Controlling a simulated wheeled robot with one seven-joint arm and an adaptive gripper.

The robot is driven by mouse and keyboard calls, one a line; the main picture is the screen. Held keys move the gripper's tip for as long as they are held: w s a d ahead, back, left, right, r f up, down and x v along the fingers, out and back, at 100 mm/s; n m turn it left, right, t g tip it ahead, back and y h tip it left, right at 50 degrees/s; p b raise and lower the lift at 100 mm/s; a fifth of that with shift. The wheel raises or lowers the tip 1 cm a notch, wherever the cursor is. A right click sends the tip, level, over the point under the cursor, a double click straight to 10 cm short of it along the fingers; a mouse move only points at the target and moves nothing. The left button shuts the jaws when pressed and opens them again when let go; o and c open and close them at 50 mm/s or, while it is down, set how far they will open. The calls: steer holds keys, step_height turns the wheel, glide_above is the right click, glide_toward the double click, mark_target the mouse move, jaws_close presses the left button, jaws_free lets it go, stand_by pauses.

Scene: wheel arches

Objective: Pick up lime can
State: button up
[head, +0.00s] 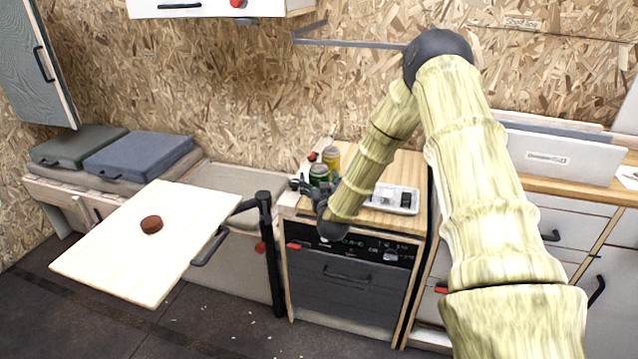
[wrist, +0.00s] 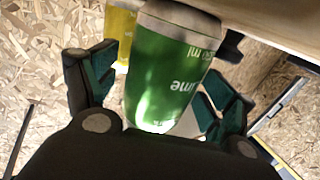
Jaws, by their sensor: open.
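The lime can is green with a pale metal end and partly readable lettering. In the wrist view the lime can (wrist: 168,75) fills the middle, between the two fingers of my gripper (wrist: 155,95). The fingers stand apart on either side of it, and I cannot tell whether either touches it. In the head view the lime can (head: 319,173) stands on the wooden counter top, with my gripper (head: 308,187) close against it at the counter's left end. A yellow can (head: 332,158) stands just behind it and also shows in the wrist view (wrist: 119,30).
A white tray (head: 393,199) with small items lies on the counter (head: 408,170) to the right. A pale swing table (head: 110,255) with a brown round object (head: 151,224) juts out at left. A small red-topped item (head: 312,156) is near the cans.

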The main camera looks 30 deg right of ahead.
steer(key=shift+c, duration=0.3)
steer(key=c, duration=1.3)
